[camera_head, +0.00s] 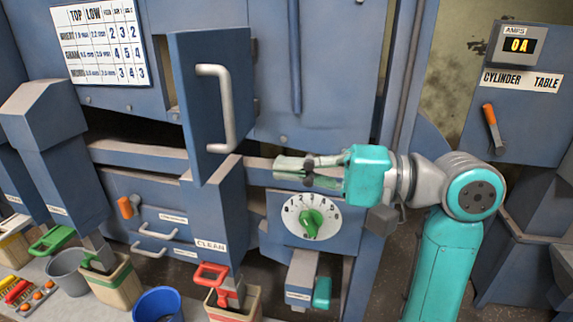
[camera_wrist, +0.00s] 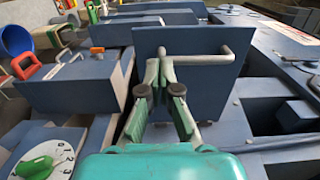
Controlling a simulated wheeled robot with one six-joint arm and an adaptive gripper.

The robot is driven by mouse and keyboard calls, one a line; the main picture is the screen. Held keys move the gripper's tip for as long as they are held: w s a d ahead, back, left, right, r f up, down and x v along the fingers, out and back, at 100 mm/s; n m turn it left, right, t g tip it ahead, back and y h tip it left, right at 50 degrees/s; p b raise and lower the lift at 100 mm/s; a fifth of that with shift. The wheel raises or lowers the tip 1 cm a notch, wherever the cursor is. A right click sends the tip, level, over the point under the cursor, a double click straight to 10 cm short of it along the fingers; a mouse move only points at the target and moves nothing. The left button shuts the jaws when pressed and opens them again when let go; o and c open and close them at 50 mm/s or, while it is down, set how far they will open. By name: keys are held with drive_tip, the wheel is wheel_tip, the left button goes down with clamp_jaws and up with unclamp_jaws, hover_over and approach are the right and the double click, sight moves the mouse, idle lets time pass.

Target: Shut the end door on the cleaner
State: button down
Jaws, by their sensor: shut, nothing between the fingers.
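The end door (camera_head: 205,105) is a blue panel that stands out from the blue cleaner (camera_head: 325,90), with a dark opening beside it, so it is open. A pale bar handle (camera_head: 228,110) is on the door's face. The door (camera_wrist: 205,95) and its handle (camera_wrist: 215,52) fill the middle of the wrist view. My gripper (camera_head: 280,168) is shut and empty. It points left, to the right of the door's lower part and apart from the handle in the head view. In the wrist view the fingertips (camera_wrist: 160,68) overlap the door's face; I cannot tell whether they touch it.
A dial with a green knob (camera_head: 311,222) is below my gripper. Blue spouts with coloured handles stand over bins and buckets, such as the blue bucket (camera_head: 159,304), at lower left. A chart (camera_head: 100,42) is at upper left. An amps display panel (camera_head: 518,60) is at right.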

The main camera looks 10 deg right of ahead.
sight(197, 159)
drive_tip(key=x, duration=1.1)
drive_tip(key=shift+w+a, duration=0.1)
drive_tip(key=shift+a, duration=0.1)
drive_tip(key=shift+a, duration=0.1)
